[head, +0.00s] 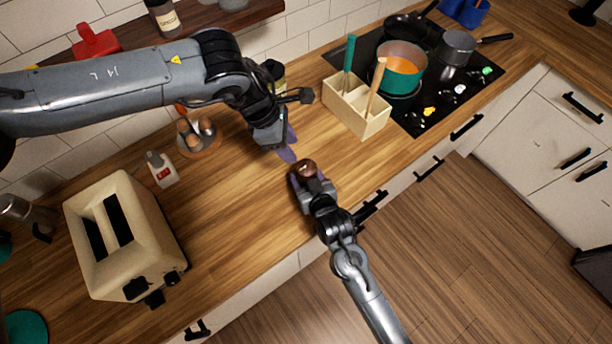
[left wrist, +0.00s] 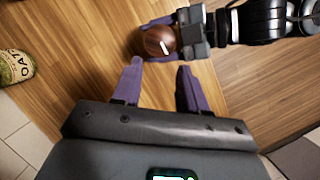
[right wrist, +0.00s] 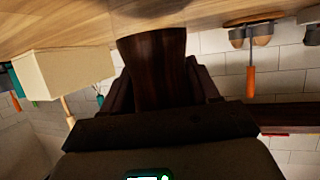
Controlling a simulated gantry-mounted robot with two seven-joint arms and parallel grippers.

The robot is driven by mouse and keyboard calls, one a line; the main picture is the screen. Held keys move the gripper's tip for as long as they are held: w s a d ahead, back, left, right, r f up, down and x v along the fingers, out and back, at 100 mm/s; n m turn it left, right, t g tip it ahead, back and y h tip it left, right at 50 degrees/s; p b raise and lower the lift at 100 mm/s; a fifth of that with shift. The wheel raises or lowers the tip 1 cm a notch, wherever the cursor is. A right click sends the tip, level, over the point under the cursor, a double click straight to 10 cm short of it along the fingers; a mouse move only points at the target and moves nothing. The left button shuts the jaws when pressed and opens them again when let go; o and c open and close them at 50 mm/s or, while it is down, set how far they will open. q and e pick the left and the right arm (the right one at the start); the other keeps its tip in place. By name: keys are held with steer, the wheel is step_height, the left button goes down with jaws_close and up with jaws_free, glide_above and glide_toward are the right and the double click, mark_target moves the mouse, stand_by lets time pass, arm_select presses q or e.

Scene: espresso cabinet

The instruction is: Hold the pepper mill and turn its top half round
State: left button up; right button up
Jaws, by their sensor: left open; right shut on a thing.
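The pepper mill is dark brown wood. Its rounded top (head: 306,168) shows in the head view near the counter's front edge. In the left wrist view the top (left wrist: 159,41) is seen from above with a pale mark. My right gripper (head: 304,178) is shut on the mill, and the mill's body (right wrist: 155,65) stands between its fingers in the right wrist view. My left gripper (head: 288,146) is open, behind the mill in the head view. Its purple fingers (left wrist: 156,80) point towards the mill top, with nothing between them.
A cream utensil box (head: 358,108) stands right of the left gripper, before the stove with an orange-filled pot (head: 401,68). The wooden counter between toaster and mill is clear.

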arm_select(q)
steer(key=o, duration=0.6)
steer(key=shift+o, duration=0.6)
steer(key=shift+n, duration=0.5)
steer(key=r+n+y, duration=0.2)
steer(key=n+y, duration=0.2)
steer(key=n, duration=2)
glide_above(306, 166)
step_height(306, 166, down, 12)
steer(key=shift+r, duration=0.1)
